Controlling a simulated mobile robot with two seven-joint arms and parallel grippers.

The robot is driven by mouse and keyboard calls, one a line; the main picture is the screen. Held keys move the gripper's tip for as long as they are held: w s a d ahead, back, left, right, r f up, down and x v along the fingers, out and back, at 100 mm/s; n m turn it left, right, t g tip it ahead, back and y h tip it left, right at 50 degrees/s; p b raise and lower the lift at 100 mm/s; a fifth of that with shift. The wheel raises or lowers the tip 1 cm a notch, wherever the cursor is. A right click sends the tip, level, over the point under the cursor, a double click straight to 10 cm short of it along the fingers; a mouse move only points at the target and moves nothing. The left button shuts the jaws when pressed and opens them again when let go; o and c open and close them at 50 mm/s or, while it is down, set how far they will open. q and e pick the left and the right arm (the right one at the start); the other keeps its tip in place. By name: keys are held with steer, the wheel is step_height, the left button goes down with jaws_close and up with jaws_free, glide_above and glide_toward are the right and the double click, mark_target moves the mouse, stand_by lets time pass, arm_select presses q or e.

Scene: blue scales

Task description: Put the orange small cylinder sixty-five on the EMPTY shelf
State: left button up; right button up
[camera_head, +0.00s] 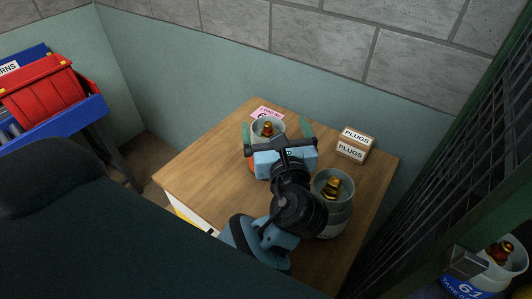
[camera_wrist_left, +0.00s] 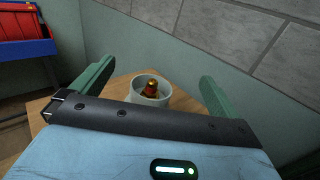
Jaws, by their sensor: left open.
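A small gas cylinder stands upright on the wooden table, with a pale collar (camera_head: 279,124) around a brass and red valve (camera_head: 267,129). A little orange body (camera_head: 251,164) shows beside my gripper; its number cannot be read. My left gripper (camera_head: 275,124) is open, its green fingers on either side of the collar, with no visible grip. In the left wrist view the collar (camera_wrist_left: 139,92) and valve (camera_wrist_left: 151,90) lie between the spread fingers (camera_wrist_left: 158,72), beyond the palm bar. The lower cylinder is hidden. My right gripper and a shelf marked EMPTY are not seen.
A grey cylinder (camera_head: 341,216) with a brass valve stands on the table (camera_head: 210,160), close beside my left arm. A box marked PLUGS (camera_head: 352,152) sits behind it. A pink paper (camera_head: 264,112) is at the back. A mesh cage (camera_head: 450,150) stands right; red bins (camera_head: 45,95) are left.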

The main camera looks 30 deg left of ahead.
arm_select(q)
steer(key=b, duration=0.2)
glide_toward(269, 135)
steer(key=x, duration=1)
steer(key=shift+r+p, duration=0.3)
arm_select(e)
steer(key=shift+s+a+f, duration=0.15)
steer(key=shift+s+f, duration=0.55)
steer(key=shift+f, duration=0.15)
